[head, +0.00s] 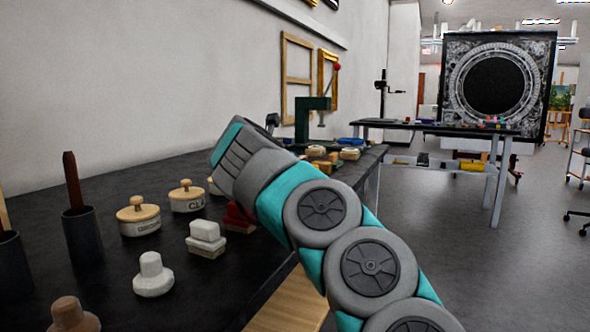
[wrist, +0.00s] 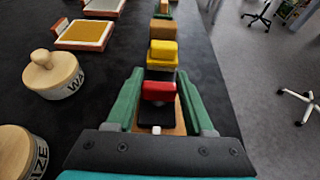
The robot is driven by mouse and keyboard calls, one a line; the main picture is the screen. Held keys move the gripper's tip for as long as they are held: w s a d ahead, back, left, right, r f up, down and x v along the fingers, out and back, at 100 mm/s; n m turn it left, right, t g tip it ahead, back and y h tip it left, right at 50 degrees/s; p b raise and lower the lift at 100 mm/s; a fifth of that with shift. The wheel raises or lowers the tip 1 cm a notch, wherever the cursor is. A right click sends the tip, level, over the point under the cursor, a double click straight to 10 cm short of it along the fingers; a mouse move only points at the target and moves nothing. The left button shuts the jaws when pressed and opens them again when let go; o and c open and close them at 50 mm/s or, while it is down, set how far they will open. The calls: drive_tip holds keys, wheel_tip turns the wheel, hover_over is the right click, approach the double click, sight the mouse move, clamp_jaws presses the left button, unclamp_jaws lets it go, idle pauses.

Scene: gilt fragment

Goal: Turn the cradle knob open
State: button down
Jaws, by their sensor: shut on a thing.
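My gripper (wrist: 159,82) shows in the wrist view as two green fingers. They stand on either side of a block with a red top (wrist: 159,91), a black middle and a wooden base, and look shut on it. I cannot tell whether this red top is the cradle knob. No other thing in view is clearly a cradle or its knob. In the head view my arm reaches over the dark bench (head: 110,190) and hides the gripper's fingers.
A yellow-topped block (wrist: 163,52) stands just beyond the red one. Lidded round jars (head: 138,217) stand on the left, also in the wrist view (wrist: 54,72). White stoppers (head: 153,275) and a dark green press (head: 313,118) are on the bench. Open floor lies right.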

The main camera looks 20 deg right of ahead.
idle(0.4)
drive_tip(key=shift+c, duration=1.4)
unclamp_jaws()
drive_tip(key=v, duration=0.8)
drive_tip(key=shift+b, duration=0.35)
drive_tip(key=shift+w, duration=0.1)
drive_tip(key=shift+d, duration=0.1)
